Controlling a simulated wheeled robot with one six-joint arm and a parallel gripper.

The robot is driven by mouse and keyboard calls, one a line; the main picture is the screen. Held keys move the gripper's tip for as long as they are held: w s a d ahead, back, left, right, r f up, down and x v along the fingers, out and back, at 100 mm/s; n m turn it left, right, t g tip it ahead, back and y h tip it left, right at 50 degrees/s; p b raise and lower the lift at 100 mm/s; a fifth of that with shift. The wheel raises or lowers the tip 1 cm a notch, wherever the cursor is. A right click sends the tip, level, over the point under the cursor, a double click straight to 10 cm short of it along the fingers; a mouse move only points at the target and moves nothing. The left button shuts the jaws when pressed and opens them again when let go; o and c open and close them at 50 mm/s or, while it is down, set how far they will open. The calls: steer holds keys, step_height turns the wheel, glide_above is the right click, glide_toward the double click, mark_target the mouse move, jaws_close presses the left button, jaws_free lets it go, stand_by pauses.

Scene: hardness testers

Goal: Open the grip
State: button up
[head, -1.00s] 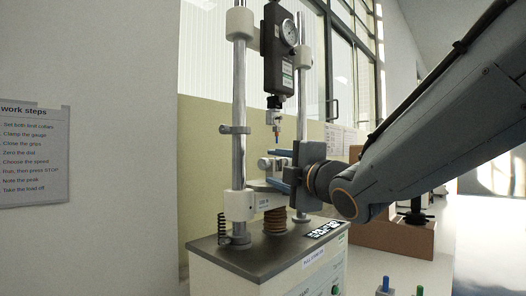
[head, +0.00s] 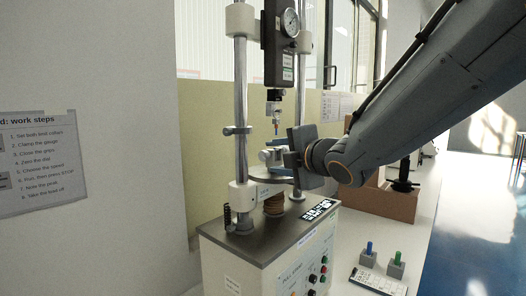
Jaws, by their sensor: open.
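The test stand (head: 262,250) stands on a white bench with two upright columns. A dark force gauge (head: 281,45) with a round dial is mounted between the columns. Under it hangs an upper grip (head: 275,98) with a thin coloured tip (head: 276,127). A lower grip (head: 271,156) sits on the stand's crosshead (head: 262,176), partly hidden by my gripper. My gripper (head: 280,163) is at the lower grip from the right, with its fingers on either side of or close to it. I cannot tell whether they touch. The gripper is open.
Two small blocks with a blue knob (head: 368,252) and a green knob (head: 397,262) stand on the bench at the right, behind a white card (head: 378,282). A cardboard box (head: 385,203) is behind my arm. A work-steps sheet (head: 40,160) hangs on the left wall.

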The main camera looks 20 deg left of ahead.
mark_target(266, 156)
steer(key=shift+p+x, duration=1.35)
steer(key=shift+x, duration=2.3)
steer(key=c, duration=1)
steer(key=shift+c, duration=0.2)
